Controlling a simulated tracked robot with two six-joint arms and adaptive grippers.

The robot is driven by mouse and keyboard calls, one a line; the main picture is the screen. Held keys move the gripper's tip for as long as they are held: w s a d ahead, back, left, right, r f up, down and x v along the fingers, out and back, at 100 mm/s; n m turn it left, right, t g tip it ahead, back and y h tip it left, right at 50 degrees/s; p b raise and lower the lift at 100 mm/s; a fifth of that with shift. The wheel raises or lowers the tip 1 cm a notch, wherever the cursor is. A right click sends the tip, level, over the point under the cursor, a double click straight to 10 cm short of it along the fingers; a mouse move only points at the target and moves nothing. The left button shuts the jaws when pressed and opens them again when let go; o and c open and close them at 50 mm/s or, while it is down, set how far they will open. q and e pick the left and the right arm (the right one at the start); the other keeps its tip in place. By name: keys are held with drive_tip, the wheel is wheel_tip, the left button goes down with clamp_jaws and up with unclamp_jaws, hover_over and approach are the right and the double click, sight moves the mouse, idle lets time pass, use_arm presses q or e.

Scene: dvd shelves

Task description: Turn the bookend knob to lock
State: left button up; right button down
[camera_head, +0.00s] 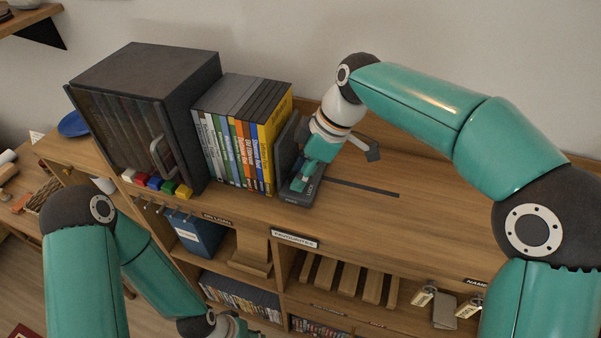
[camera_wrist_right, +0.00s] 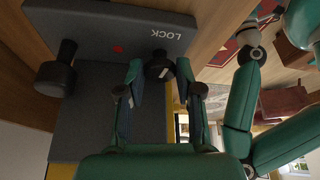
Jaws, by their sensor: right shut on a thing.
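The dark grey bookend (camera_head: 287,145) stands upright against the right end of the DVD row. Its flat base, with the word LOCK, shows in the wrist view (camera_wrist_right: 110,25). A small red dot is on that base. My right gripper (camera_head: 297,184) reaches down to the base. In the wrist view its fingers are shut on the dark knob (camera_wrist_right: 158,66) beside the LOCK lettering, and partly cover it. My left arm shows at the lower left of the head view, but its fingertips are out of frame.
The DVD row (camera_head: 245,130) stands beside a black case (camera_head: 150,115) with a handle. Coloured blocks (camera_head: 155,184) lie in front of the case. A dark slot (camera_head: 360,187) runs along the clear shelf top (camera_head: 430,200) to the right.

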drive_tip(key=m, duration=0.2)
drive_tip(key=m+t+b, duration=0.1)
drive_tip(key=m, duration=0.1)
drive_tip(key=shift+s+a+t+b, duration=0.1)
drive_tip(key=shift+s+t+b, duration=0.05)
drive_tip(key=shift+t+b, duration=0.15)
drive_tip(key=m+t+h, duration=0.1)
drive_tip(key=m, duration=0.2)
drive_tip(key=m+h+b, duration=0.1)
drive_tip(key=m, duration=0.2)
drive_tip(key=shift+s+a+t, duration=0.1)
drive_tip(key=shift+s+t, duration=0.05)
drive_tip(key=shift+t, duration=0.25)
drive_tip(key=shift+r, duration=0.1)
drive_tip(key=c, duration=0.8)
unclamp_jaws()
drive_tip(key=shift+o, duration=0.2)
drive_tip(key=v, duration=1.1)
drive_tip(key=shift+r, duration=0.4)
drive_tip(key=shift+s, duration=0.1)
